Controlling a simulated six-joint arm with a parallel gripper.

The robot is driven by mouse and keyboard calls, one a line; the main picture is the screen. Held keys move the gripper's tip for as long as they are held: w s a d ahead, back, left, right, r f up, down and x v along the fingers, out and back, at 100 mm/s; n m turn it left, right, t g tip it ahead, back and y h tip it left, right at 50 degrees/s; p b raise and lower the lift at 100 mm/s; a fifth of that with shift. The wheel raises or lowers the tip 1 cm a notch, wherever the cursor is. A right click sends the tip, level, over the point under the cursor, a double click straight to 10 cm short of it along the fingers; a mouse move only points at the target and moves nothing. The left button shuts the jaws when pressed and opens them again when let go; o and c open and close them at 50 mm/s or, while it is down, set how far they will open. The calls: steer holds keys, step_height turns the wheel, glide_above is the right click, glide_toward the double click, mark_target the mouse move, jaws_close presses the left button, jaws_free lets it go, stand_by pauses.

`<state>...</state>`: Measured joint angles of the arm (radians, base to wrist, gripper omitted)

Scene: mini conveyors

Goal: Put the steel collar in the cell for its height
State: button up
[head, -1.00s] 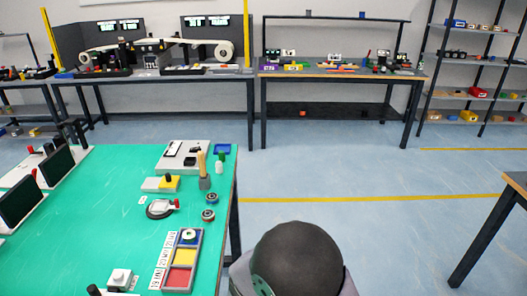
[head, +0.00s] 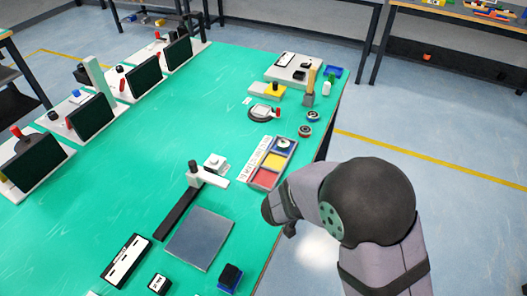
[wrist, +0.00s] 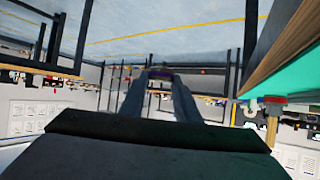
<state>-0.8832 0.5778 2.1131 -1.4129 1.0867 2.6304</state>
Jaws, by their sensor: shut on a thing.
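The three-cell tray (head: 251,184) lies near the table's right edge in the head view. The picture is too coarse to tell if this is the steel collar. In the head view my fingertips are not clear; my arm is off the table's right edge.
A white-topped device (head: 208,172) and a grey plate (head: 200,238) are nearer. Dark screens (head: 92,117) line the left.

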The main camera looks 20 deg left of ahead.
steer(key=a+r+n+y, duration=0.1)
steer(key=a, duration=0.3)
steer(key=a+r+n+t+y, duration=0.1)
steer(key=a, duration=0.4)
steer(key=a+n+y, duration=0.1)
steer(key=a, duration=0.4)
steer(key=shift+w+a+r, duration=0.1)
steer(key=shift+r, duration=0.3)
steer(key=s+a+r+n+y, duration=0.1)
steer(key=a, duration=0.3)
steer(key=s+a+r+n+y, duration=0.1)
steer(key=a, duration=0.3)
steer(key=s+a+r+t+y+b, duration=0.1)
steer(key=a, duration=0.3)
steer(key=shift+s+r+n, duration=0.1)
steer(key=shift+r+n, duration=0.2)
steer(key=shift+n, duration=0.1)
steer(key=s+a+r+n+y, duration=0.2)
steer(key=s+a+r, duration=0.15)
steer(key=a, duration=0.25)
steer(key=s+a+r+n+y, duration=0.1)
steer(key=s+a+r, duration=0.1)
steer(key=s+a, duration=0.3)
steer(key=n+g+y, duration=0.1)
steer(key=n+y, duration=0.2)
glide_above(172, 195)
steer(key=shift+w+f+b, duration=0.1)
steer(key=shift+f+b, duration=0.25)
